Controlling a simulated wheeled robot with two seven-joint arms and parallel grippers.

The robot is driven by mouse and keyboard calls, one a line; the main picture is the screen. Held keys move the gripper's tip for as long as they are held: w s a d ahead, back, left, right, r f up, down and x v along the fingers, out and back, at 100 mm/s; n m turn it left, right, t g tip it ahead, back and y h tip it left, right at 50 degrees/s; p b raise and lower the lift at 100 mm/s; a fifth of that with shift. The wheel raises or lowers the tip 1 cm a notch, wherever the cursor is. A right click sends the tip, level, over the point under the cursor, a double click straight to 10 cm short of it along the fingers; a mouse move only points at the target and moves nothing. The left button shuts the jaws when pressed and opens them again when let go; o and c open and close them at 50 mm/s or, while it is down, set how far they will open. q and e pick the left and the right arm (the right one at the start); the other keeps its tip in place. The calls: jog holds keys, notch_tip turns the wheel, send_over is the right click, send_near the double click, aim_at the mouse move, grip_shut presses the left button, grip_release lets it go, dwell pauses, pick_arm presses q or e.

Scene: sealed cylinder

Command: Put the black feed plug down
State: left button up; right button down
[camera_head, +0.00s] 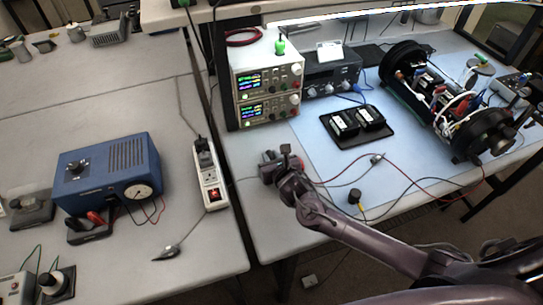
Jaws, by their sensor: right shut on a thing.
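My right arm reaches in from the lower right. Its right gripper (272,165) is over the grey bench top, in front of the stacked power supplies and right of the power strip. It is shut on a small dark thing, which I take to be the black feed plug; the jaws largely hide it. Whether the plug touches the bench cannot be told. A thin dark lead shows left of the gripper, and red and dark leads run right from near it across the light-blue mat (395,190). My left gripper is not in view.
Bare bench lies around the gripper.

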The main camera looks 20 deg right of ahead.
jog(key=shift+f, duration=0.3)
jog(key=c, duration=1.3)
grip_release()
jog(key=shift+r, duration=0.25)
jog(key=shift+r+p, duration=0.4)
jog(key=shift+r, duration=0.15)
jog(key=b+v, duration=0.2)
jog(key=v, duration=1)
jog(key=shift+f, duration=0.15)
jog(key=shift+f, duration=0.1)
